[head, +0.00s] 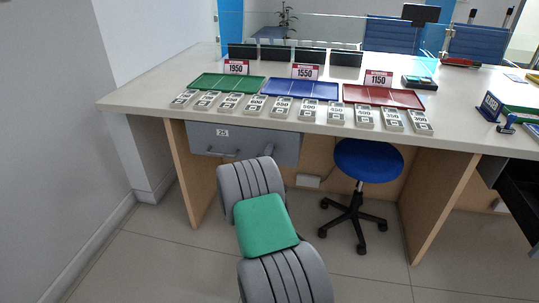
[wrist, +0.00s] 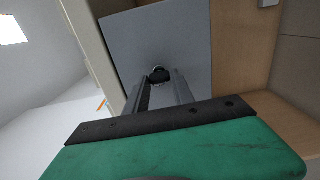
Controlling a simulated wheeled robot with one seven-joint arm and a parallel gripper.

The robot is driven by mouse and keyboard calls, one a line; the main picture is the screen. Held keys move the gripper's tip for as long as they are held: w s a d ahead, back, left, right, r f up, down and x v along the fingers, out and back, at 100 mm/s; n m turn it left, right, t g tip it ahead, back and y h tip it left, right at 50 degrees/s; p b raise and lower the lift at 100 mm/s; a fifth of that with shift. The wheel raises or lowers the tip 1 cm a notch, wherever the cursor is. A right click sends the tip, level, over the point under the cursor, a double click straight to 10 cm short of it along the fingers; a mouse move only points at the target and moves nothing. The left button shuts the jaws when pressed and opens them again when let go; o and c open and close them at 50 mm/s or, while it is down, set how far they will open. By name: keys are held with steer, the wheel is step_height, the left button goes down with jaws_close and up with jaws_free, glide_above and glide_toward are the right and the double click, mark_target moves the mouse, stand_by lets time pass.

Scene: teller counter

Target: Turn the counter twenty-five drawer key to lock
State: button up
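The counter twenty-five drawer (head: 262,149) is a grey front under the counter's left part, with a "25" label (head: 223,132) and a bar handle (head: 222,154); it looks closed. Its grey face (wrist: 185,40) also shows in the wrist view. A small dark piece with a pale rim, seemingly the key (wrist: 159,74) at its lock, sits against that face. My gripper (wrist: 160,80) points at the face with one finger on each side of the key. I cannot tell whether the fingers touch it. In the head view my arm hides the gripper and key.
The counter top (head: 140,98) carries green, blue and red trays (head: 228,83) and a row of banknote bundles (head: 282,108). A blue stool (head: 368,160) stands under the counter, right of my arm. A wooden panel (head: 188,170) stands left below the drawer.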

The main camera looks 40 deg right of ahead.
steer(key=o, duration=0.4)
steer(key=shift+o, duration=0.2)
steer(key=v, duration=0.7)
steer(key=shift+s+a+p, duration=0.25)
steer(key=shift+a+p, duration=0.1)
